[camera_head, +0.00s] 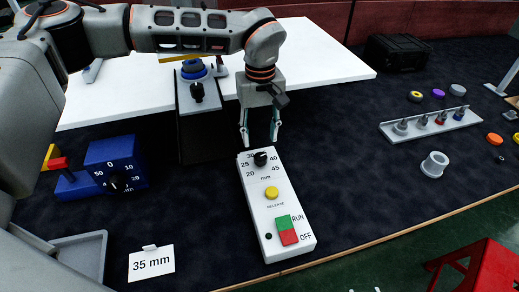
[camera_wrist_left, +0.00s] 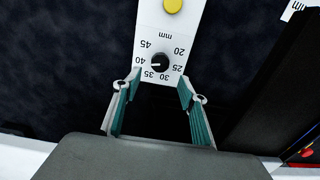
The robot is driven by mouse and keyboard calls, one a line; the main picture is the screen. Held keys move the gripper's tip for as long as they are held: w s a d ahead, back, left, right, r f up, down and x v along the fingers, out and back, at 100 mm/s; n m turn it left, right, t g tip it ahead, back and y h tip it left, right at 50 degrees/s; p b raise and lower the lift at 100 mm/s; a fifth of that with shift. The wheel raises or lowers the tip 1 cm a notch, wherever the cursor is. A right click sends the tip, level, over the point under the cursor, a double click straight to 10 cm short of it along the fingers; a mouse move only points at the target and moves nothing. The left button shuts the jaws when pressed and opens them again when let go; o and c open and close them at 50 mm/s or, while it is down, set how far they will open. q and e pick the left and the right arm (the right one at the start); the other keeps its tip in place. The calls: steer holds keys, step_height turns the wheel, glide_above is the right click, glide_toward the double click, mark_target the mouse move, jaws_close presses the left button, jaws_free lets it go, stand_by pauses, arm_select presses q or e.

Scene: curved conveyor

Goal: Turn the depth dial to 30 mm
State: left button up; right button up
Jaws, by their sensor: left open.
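The depth dial (camera_head: 260,158) is a small black knob at the far end of a white control panel (camera_head: 256,222), ringed by numbers from 20 to 45 mm. In the left wrist view the dial (camera_wrist_left: 160,62) shows a short white mark that appears to point toward 40. My left gripper (camera_head: 259,138) is open and empty, pointing down just beyond the panel's far end. In the left wrist view its teal-padded fingers (camera_wrist_left: 160,95) are spread, with the dial ahead of the gap and apart from them. My right gripper is not in view.
The panel also has a yellow release button (camera_head: 271,193) and green-and-red RUN/OFF switch (camera_head: 287,229). A blue box with another dial (camera_head: 115,163) stands left. A card (camera_head: 152,263) reads 35 mm. A grey rack (camera_head: 431,124) holds pieces right. Dark table is clear between panel and rack.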

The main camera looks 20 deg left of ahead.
mark_target(260, 156)
arm_select(q)
step_height(260, 156, down, 7)
steer(key=shift+b, duration=0.3)
steer(key=c, duration=1.1)
